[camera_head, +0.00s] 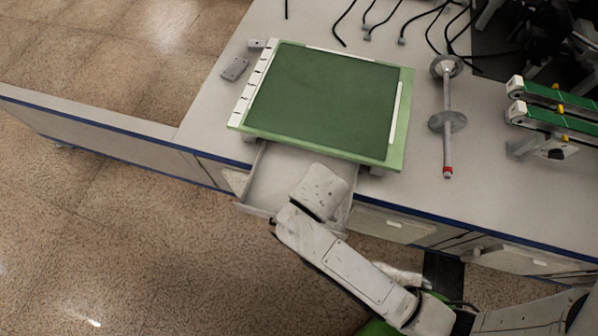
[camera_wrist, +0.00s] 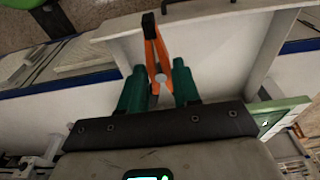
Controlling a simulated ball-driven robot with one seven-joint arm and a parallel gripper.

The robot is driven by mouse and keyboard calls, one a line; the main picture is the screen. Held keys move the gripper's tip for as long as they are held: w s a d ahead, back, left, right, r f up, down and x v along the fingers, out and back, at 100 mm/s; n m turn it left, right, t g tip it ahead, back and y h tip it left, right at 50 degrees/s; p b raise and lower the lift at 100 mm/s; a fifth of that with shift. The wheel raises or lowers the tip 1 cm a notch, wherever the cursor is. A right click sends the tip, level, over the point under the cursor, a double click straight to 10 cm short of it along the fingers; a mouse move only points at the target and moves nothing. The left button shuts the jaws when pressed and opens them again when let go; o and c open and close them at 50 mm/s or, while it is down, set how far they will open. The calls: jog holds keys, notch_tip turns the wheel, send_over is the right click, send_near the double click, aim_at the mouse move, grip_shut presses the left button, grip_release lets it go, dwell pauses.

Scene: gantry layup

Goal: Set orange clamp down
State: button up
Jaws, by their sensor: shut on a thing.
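The orange clamp (camera_wrist: 152,42) shows in the wrist view between the green fingers of my gripper (camera_wrist: 160,85). Its orange handles or jaws spread toward my gripper, and its dark tip points away. My gripper is shut on it. An open drawer (camera_wrist: 205,30) with pale walls lies around and behind the clamp in this view. In the head view the open drawer (camera_head: 268,180) sticks out below the worktop, and my arm reaches over it. My gripper and the clamp are hidden there by my arm. I cannot tell whether the clamp touches the drawer floor.
A green mat board (camera_head: 325,100) lies on the worktop above the drawer. A metal spindle with discs (camera_head: 447,120) stands to its right, and green conveyors (camera_head: 550,110) are farther right. Small grey blocks (camera_head: 235,69) lie left of the board. Black cables hang at the back.

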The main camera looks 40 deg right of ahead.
jog(key=w+f, duration=0.2)
jog(key=w, duration=0.1)
jog(key=w+d+f, duration=0.1)
jog(key=w+f, duration=0.2)
jog(key=w+f+b, duration=0.1)
jog(key=w+f, duration=0.1)
jog(key=shift+w+d+f, duration=0.15)
jog(key=shift+w+f, duration=0.15)
jog(key=shift+w, duration=0.1)
jog(key=shift+f+b, duration=0.3)
jog(key=shift+f, duration=1.3)
jog(key=o, duration=1.1)
jog(key=shift+f, duration=0.1)
